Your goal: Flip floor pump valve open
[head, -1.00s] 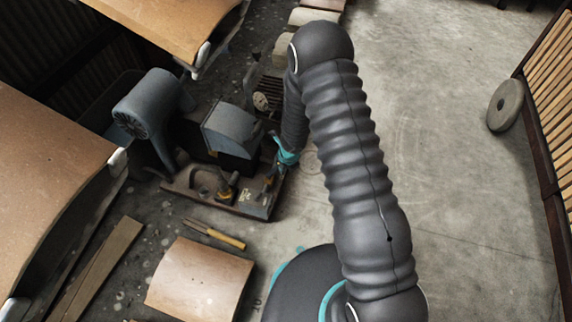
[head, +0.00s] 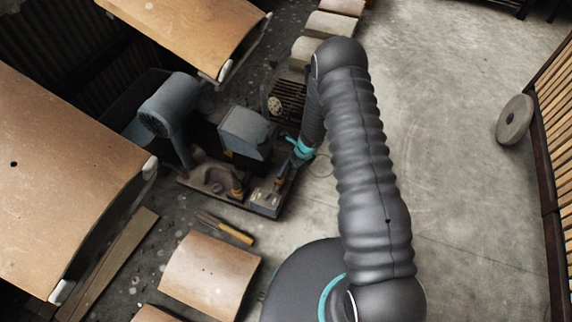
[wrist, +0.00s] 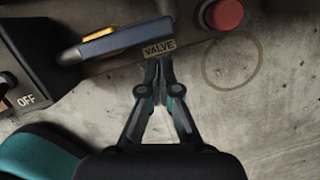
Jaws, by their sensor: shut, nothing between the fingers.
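The floor pump unit (head: 243,134) sits on a dark base plate at the centre left of the head view. In the wrist view, the valve lever (wrist: 118,43) is a dark blue-grey bar with a yellow part, lying slantwise just left of and above the VALVE label (wrist: 159,47). My gripper (wrist: 158,66) is shut and empty, its fingertips just below that label and right of the lever. I cannot tell whether the tips touch the plate edge. In the head view my arm partly hides the gripper beside the base plate's right end.
A red button (wrist: 224,13) stands right of the label, and an OFF label (wrist: 26,100) is at the left. Curved brown panels (head: 60,170) hang at the left. A yellow-handled tool (head: 226,229) lies on the floor. The concrete at the right is clear apart from a round disc (head: 514,120).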

